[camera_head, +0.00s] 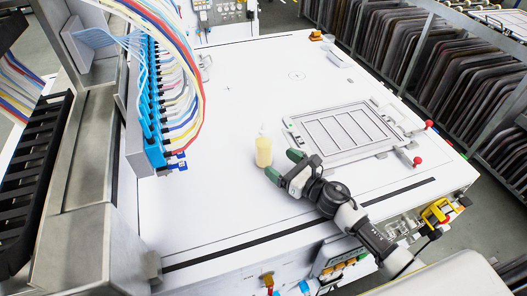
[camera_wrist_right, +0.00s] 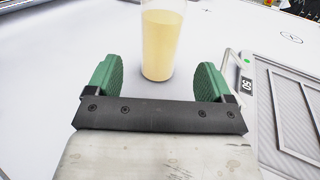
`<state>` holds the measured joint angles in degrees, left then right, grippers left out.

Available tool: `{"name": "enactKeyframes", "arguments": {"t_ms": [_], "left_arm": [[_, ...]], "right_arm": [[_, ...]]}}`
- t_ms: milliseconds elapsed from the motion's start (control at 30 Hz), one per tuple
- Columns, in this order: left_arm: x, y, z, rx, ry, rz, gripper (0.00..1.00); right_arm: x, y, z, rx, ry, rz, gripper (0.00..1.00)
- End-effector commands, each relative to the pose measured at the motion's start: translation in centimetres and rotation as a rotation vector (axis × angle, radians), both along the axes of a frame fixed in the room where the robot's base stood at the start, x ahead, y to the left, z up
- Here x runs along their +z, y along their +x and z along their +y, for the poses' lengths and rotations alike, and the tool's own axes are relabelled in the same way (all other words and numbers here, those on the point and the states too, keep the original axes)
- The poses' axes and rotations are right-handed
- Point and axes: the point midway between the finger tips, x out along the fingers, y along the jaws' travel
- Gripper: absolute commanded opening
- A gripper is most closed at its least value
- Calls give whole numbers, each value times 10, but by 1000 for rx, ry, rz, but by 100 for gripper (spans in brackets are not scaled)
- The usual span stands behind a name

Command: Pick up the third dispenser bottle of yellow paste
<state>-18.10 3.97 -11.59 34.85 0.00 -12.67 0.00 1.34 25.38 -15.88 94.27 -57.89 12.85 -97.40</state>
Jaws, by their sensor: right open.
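One bottle of yellow paste (camera_head: 263,151) stands upright on the white table (camera_head: 230,190), left of the grey framed fixture. It has a pale narrow top. In the right wrist view the bottle (camera_wrist_right: 160,45) stands just beyond the fingertips, between their lines, and its top is cut off by the picture edge. My right gripper (camera_head: 283,164) has green finger pads and is open and empty, a little in front of the bottle. Its two pads also show in the right wrist view (camera_wrist_right: 158,80), apart from the bottle. No other paste bottle shows. My left gripper is not in view.
A grey framed fixture (camera_head: 345,130) with red knobs lies right of the bottle. A gantry with blue nozzles (camera_head: 152,100) and coloured tubes stands at the left. A small orange-brown item (camera_head: 315,36) is at the far edge. The table left of the bottle is clear.

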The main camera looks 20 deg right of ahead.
Motion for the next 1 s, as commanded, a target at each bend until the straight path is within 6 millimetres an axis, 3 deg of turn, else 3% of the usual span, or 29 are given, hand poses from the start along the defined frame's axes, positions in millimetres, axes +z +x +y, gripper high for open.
{"name": "enactKeyframes", "arguments": {"t_ms": [367,600,867,1000], "left_arm": [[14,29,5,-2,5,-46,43],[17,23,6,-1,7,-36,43],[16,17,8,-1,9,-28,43],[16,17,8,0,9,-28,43]], "right_arm": [[5,34,19,0,1,0,82],[3,59,33,0,0,2,82],[3,61,34,1,-2,1,82],[3,61,34,1,-1,2,62]]}}
